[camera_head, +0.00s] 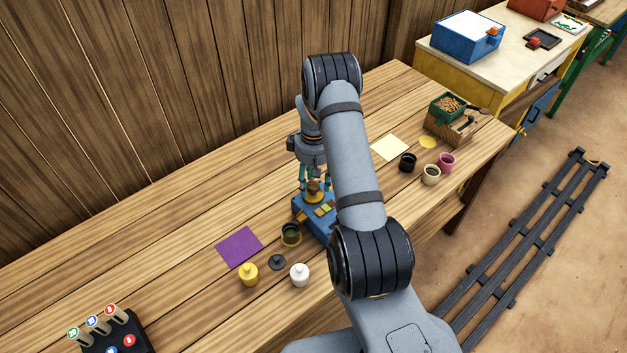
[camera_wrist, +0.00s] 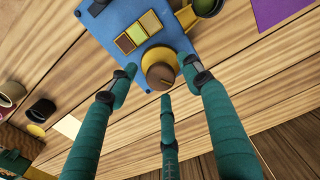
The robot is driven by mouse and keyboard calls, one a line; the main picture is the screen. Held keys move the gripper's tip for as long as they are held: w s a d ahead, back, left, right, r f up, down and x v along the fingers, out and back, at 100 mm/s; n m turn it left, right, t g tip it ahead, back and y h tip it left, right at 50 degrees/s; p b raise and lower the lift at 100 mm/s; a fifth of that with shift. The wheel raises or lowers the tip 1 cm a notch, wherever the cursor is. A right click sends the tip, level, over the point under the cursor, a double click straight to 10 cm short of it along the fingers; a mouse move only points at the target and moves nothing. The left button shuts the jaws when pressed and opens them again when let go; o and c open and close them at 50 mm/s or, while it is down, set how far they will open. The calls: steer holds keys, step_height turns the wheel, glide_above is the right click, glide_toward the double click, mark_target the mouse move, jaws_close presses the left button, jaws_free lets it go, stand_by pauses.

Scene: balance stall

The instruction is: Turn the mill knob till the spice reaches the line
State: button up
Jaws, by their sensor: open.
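The mill (camera_head: 310,218) is a blue box on the wooden table, partly hidden behind my arm in the head view. In the wrist view the blue mill (camera_wrist: 115,40) shows a brown knob (camera_wrist: 160,72) on a yellow ring and a row of three coloured patches. My gripper (camera_wrist: 163,85) is open, with its three teal fingers spread around the knob; I cannot tell whether any finger touches it. No fill line is clear.
Several small cups, including a black one (camera_head: 408,162), and a green box (camera_head: 447,108) stand to the right.

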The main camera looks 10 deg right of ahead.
steer(key=shift+c, duration=0.2)
steer(key=c, duration=1.1)
